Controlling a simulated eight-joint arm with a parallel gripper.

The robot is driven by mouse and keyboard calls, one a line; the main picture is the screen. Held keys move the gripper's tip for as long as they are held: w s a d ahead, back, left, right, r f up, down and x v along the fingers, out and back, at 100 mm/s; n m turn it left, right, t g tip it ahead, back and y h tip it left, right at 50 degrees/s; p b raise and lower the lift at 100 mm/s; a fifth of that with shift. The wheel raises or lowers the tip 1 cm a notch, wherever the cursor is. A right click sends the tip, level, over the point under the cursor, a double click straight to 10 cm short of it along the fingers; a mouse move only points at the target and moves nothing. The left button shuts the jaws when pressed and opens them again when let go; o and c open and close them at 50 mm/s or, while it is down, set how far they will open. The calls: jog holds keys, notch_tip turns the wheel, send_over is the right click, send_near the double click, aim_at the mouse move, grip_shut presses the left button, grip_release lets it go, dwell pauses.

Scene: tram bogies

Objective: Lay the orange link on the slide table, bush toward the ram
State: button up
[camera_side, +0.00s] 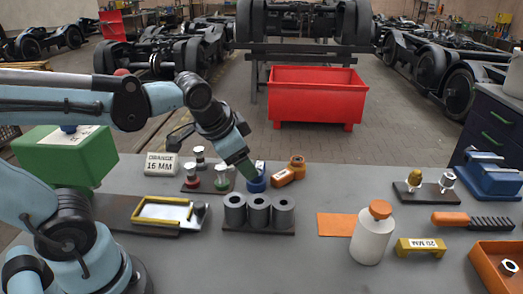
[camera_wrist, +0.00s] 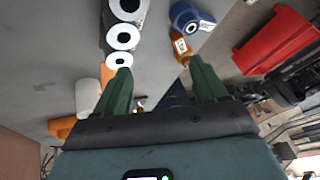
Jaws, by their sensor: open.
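The orange link (camera_side: 286,177) lies on the bench in the side view, its white label facing front and its round bush end at the back right. In the wrist view the orange link (camera_wrist: 180,46) shows just beyond the fingertips, beside a blue link (camera_wrist: 187,17). My gripper (camera_wrist: 160,67) is open, with two green fingers and nothing between them. In the side view my gripper (camera_side: 246,170) is low over the bench, its tip overlapping the blue link (camera_side: 256,184); contact cannot be told. A plate with a yellow frame (camera_side: 162,212), perhaps the slide table, lies at left. I cannot make out the ram.
Three grey cylinders (camera_side: 258,211) stand in front of the links. Red and green capped pieces (camera_side: 221,177) stand left of my gripper, near an "ORANGE 16 MM" sign (camera_side: 161,165). A white bottle (camera_side: 372,236) stands at right. Bare bench lies front centre.

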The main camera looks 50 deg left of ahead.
jog(key=w+m+g+y, duration=0.2)
jog(key=w+m+y, duration=0.4)
jog(key=w+m, duration=0.6)
jog(key=m+g+y, duration=0.1)
jog(key=m+y, duration=0.4)
jog(key=y, duration=0.1)
send_near(298, 160)
jog(key=x, duration=1)
jog(key=shift+w+a+f, duration=0.15)
jog(key=shift+a, duration=0.15)
grip_shut()
